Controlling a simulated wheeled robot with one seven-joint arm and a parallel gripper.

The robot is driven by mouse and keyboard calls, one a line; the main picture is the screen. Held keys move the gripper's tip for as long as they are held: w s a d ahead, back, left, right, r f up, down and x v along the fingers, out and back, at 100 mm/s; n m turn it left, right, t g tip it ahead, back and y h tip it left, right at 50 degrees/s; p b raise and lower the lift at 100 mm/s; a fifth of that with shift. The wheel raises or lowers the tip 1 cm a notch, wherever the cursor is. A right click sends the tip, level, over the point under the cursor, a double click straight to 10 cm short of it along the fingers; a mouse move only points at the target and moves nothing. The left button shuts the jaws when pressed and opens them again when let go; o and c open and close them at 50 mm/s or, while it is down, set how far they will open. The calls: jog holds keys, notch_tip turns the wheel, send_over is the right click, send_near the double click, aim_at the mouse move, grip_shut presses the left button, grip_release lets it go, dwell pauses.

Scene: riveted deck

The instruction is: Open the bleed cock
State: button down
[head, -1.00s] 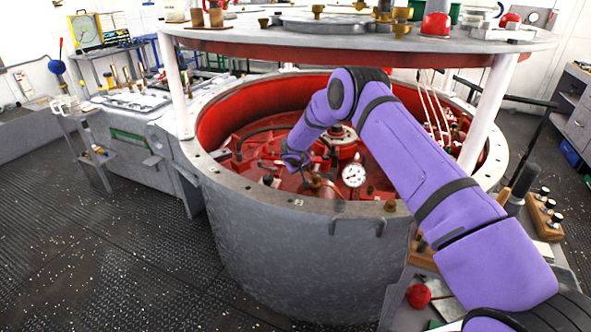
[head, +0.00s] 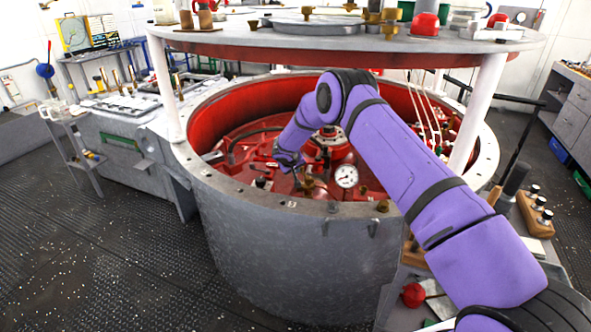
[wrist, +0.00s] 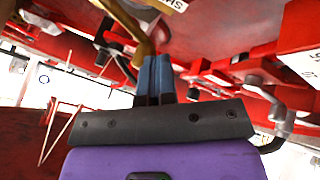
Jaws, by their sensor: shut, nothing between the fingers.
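My gripper (head: 297,178) is inside the large round grey vessel, low over its red inner deck, left of a white dial gauge (head: 346,176). In the wrist view, its two blue-grey fingers (wrist: 153,62) are shut together with nothing between them.
The vessel's grey rim (head: 240,190) surrounds the work area. A round upper plate (head: 330,42) on white posts (head: 482,110) hangs above it. Red brackets and grey pipes (wrist: 265,75) crowd the right of the wrist view. A wheeled cart (head: 75,150) stands left.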

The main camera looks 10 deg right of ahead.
jog(key=shift+w, duration=0.1)
jog(key=m, duration=0.1)
jog(key=w+d+m+g+h, duration=0.1)
jog(key=m, duration=0.1)
jog(key=d+m+g, duration=0.1)
jog(key=shift+w+d+m+h, duration=0.1)
jog(key=shift+w+m+h, duration=0.25)
jog(key=shift+m+h, duration=0.05)
jog(key=shift+w+d+m+g+h, duration=0.3)
jog(key=shift+d+m+g, duration=0.35)
jog(key=shift+m, duration=0.35)
jog(key=shift+d, duration=0.4)
